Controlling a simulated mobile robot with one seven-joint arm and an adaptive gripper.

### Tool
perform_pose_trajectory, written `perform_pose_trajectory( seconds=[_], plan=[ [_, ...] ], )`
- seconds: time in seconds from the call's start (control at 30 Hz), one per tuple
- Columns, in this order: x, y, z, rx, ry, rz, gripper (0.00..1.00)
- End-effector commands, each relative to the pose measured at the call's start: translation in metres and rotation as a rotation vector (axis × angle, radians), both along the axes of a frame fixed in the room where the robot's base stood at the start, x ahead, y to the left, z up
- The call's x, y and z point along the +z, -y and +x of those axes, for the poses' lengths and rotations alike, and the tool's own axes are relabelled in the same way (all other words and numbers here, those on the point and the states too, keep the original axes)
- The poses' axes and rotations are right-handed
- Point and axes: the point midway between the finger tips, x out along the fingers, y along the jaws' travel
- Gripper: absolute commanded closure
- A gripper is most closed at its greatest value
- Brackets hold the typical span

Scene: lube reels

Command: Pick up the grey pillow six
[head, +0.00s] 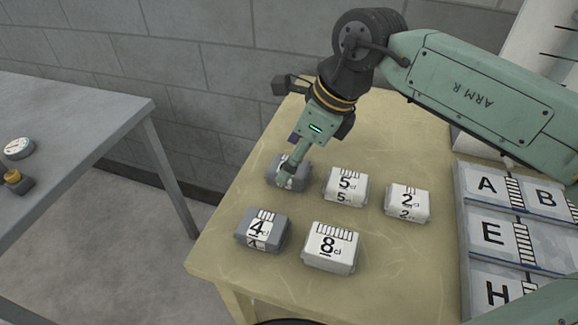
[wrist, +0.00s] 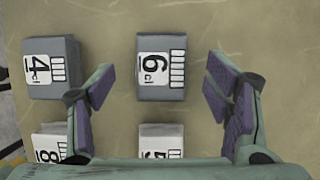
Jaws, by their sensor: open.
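The grey pillow six (wrist: 148,67) is a small grey block with a white label reading 6. In the wrist view it lies on the table between my open fingers and a little beyond their tips. In the head view the grey pillow (head: 275,174) is at the back left of the group, partly hidden by my gripper (head: 285,180). My gripper (wrist: 160,88) is open with purple pads and nothing between them touching. I cannot tell its exact height above the pillow.
Grey block 4 (head: 262,230), white block 8 (head: 330,247), white block 5 (head: 345,186) and white block 2 (head: 407,203) stand close by on the yellow table (head: 390,285). A lettered rack (head: 510,225) is at right. A grey table (head: 75,110) stands apart at left.

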Motion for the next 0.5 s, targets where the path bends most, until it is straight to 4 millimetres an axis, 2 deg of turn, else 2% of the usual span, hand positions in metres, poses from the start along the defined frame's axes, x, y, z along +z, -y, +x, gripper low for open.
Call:
perform_pose_trajectory(
  seconds=[0.23,0.5],
  plan=[
    [-0.028,-0.012,0.005,0.001,-0.001,-0.001,0.28],
    [-0.033,-0.013,0.006,-0.001,0.002,-0.001,0.28]
  ],
)
